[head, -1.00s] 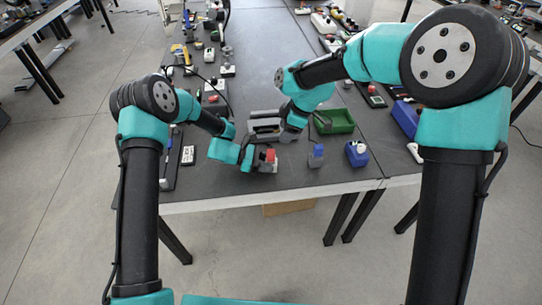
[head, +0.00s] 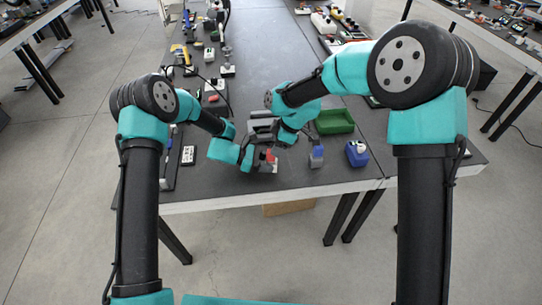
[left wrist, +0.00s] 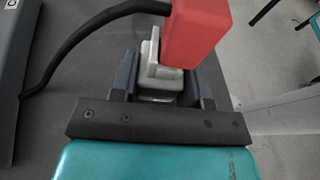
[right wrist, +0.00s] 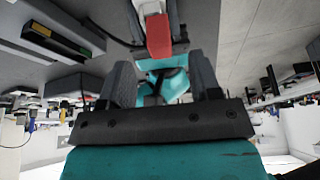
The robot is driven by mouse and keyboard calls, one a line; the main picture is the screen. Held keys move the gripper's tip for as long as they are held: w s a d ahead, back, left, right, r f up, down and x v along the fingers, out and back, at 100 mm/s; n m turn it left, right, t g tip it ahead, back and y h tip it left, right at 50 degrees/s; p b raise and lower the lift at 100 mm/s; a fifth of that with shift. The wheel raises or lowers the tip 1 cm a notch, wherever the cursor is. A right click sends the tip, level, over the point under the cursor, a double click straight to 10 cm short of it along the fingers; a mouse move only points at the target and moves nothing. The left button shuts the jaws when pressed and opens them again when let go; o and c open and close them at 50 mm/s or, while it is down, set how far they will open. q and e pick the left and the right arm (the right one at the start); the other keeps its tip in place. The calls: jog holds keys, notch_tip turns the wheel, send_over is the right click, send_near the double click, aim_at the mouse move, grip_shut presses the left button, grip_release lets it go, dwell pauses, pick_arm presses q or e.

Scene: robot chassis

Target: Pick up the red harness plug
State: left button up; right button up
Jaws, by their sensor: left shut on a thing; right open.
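The red harness plug (left wrist: 197,30) shows at the top of the left wrist view, with a black cable running off to the left. It is small and partly hidden in the head view (head: 270,157). Below it is a pale grey socket piece (left wrist: 158,75), which my left gripper (left wrist: 160,85) is shut on. My right gripper (right wrist: 160,80) is open and empty. In the right wrist view the plug (right wrist: 158,36) lies just beyond and above its fingertips, roughly midway between them. I cannot tell whether the plug is seated in the socket piece.
A green bin (head: 334,121) stands right of the grippers. A blue-topped block (head: 317,156) and a blue box (head: 356,152) stand near the front edge. A white labelled block (head: 188,155) lies to the left. The table's middle toward the back is clear.

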jog(key=shift+x, duration=2.6)
jog(key=shift+a, duration=0.15)
jog(key=c, duration=1)
jog(key=shift+r, duration=0.1)
notch_tip(320, 180, up, 10)
